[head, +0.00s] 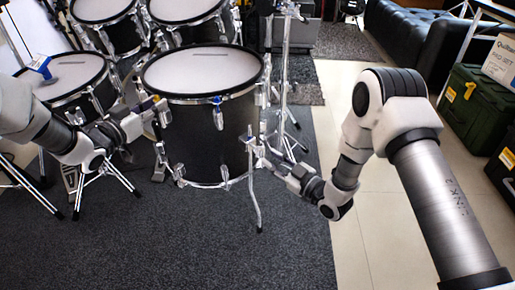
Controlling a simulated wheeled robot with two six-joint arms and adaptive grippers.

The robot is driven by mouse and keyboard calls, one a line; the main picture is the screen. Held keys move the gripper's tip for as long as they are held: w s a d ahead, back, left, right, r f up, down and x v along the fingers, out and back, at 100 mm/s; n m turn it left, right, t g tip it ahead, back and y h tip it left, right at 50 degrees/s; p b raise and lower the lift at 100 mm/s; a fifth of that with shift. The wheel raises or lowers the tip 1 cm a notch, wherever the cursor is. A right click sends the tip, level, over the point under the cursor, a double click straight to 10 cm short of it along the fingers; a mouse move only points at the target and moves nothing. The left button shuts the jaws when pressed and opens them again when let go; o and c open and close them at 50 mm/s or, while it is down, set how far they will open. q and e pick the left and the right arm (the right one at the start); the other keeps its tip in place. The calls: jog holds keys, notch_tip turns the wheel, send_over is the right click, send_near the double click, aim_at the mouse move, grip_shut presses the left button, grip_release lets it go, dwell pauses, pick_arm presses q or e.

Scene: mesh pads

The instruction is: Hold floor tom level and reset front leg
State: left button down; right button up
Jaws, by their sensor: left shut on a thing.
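My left gripper (160,114) is at the drum's left side, just below the top rim, shut on the floor tom; the exact grip spot is small and partly hidden. The chrome front leg (255,200) stands at the drum's right front, its foot low near the carpet. My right gripper (262,158) is at the leg's upper part, reaching in from the right. Its fingers are too small to read.
A snare drum (65,76) on a tripod stand is at the left, with rack toms (186,8) behind. Chrome stands (284,80) rise behind the floor tom. The dark carpet (160,250) in front is clear. Green cases (476,105) and a black sofa (400,35) are at the right.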

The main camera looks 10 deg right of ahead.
aim_at(260, 151)
jog(key=n, duration=0.5)
jog(key=shift+w+a+n, duration=0.1)
jog(key=shift+w+n, duration=0.05)
jog(key=shift+n, duration=0.25)
jog(key=n, duration=0.5)
jog(key=shift+w+a+n, duration=0.1)
jog(key=shift+n, duration=0.6)
jog(key=shift+x, duration=2)
grip_shut()
